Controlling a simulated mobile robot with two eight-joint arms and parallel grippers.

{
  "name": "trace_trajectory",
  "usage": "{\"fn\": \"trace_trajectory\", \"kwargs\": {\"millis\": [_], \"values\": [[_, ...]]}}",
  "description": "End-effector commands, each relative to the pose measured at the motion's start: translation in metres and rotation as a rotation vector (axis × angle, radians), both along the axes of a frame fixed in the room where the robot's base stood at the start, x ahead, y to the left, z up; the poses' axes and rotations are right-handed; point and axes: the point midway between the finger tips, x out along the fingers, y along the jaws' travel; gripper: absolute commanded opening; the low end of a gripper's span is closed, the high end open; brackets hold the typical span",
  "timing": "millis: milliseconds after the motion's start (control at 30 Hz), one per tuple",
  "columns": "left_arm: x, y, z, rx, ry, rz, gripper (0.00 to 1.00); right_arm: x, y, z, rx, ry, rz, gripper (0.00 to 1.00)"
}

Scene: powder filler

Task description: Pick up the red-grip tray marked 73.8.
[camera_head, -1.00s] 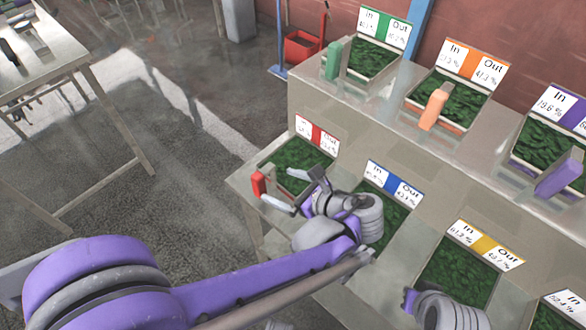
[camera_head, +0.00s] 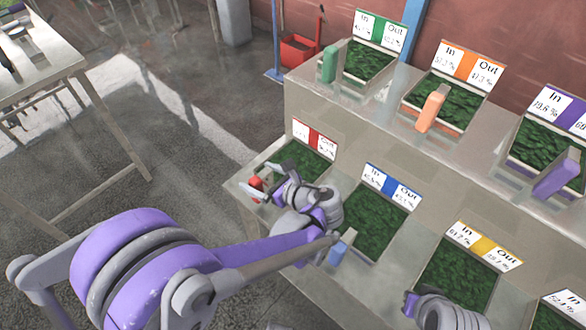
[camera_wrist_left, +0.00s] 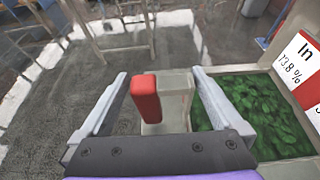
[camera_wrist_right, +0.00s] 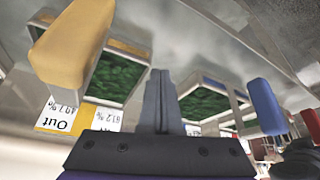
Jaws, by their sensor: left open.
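The red-grip tray of green leafy material (camera_head: 305,162) sits on the lower shelf at its left end. Its upright red grip (camera_head: 256,184) is at the near-left edge, partly hidden by my left gripper (camera_head: 266,181). In the left wrist view the red grip (camera_wrist_left: 145,98) and its pale block stand between the two open fingers (camera_wrist_left: 165,98), with gaps on both sides. The red-and-white card (camera_wrist_left: 300,68) there reads "In" and about 13.8 or 73.8 %; the first digit is unclear. My right gripper (camera_wrist_right: 160,98) has its fingers together, with nothing between them.
A blue-grip tray (camera_head: 338,252) lies right of the red one, then a yellow-card tray (camera_head: 458,278). Green-, orange- and purple-grip trays stand on the upper shelf (camera_head: 345,110). A wooden table (camera_head: 60,60) is at left. Open floor (camera_head: 180,190) lies between.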

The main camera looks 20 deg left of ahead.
Motion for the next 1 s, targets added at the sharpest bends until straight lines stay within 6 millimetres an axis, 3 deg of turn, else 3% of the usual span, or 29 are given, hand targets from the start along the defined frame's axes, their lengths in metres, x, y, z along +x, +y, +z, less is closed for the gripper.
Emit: {"fn": "trace_trajectory", "kwargs": {"millis": [200,233,767,1000], "values": [[0.0005,0.0007,-0.0005,0.000,0.000,-0.001,1.00,0.0000,0.0000,0.0000,0.000,0.000,0.000,0.00],[0.0004,0.0007,-0.0004,0.000,0.000,-0.001,0.96,0.0000,0.0000,0.0000,0.000,0.000,0.000,0.00],[0.0002,0.0006,-0.0003,0.000,0.000,-0.001,0.01,0.0000,0.0000,0.0000,0.000,0.000,0.000,0.00],[0.0003,0.0007,0.0000,0.000,-0.001,-0.001,0.00,0.0000,0.0000,0.0000,0.000,0.000,0.000,0.00]]}}
